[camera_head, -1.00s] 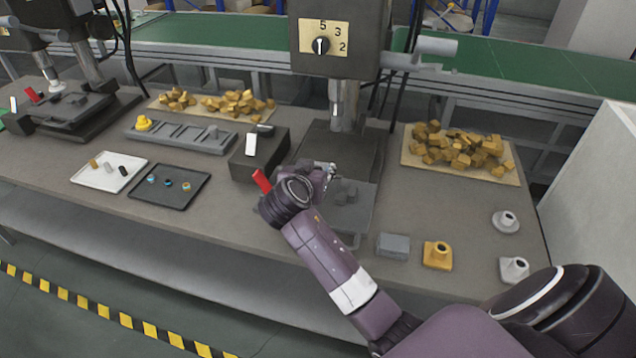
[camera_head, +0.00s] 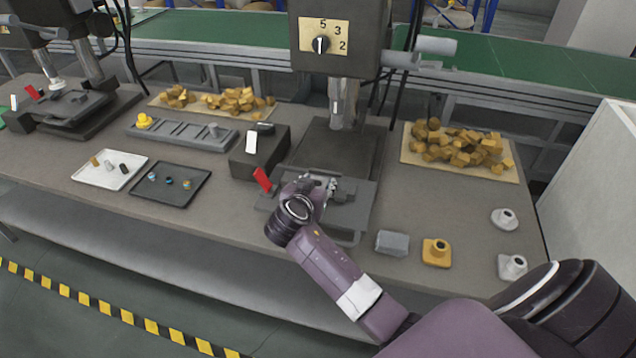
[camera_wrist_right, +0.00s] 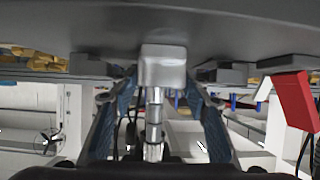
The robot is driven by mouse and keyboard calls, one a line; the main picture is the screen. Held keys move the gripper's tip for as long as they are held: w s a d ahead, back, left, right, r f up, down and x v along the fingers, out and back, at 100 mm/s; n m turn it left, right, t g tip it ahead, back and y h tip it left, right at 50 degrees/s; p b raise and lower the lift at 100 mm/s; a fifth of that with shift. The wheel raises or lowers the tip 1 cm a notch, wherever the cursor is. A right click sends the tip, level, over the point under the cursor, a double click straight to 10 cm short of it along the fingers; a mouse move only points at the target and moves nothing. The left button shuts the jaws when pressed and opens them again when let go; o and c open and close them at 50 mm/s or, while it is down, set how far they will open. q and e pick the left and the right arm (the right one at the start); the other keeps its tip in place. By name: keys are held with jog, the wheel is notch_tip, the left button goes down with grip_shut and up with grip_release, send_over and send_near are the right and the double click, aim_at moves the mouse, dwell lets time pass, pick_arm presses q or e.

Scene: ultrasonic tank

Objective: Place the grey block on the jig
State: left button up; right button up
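My right gripper (camera_head: 331,187) is low over the jig (camera_head: 357,213), a grey plate with small raised dark pieces under the press. In the right wrist view the fingers (camera_wrist_right: 163,78) stand on both sides of a light grey block (camera_wrist_right: 163,66), which fills the gap between their tips. The block seems held close to the dark surface at the top of that view; whether it touches the jig is hidden. In the head view, the gripper mostly hides the block. My left gripper is not in view.
The press horn (camera_head: 343,105) hangs just behind the gripper. Another grey block-shaped piece (camera_head: 392,244) and a yellow part (camera_head: 436,253) lie to the right on the bench.

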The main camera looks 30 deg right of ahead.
jog(key=b+v, duration=0.2)
jog(key=v, duration=1)
dwell(0.3)
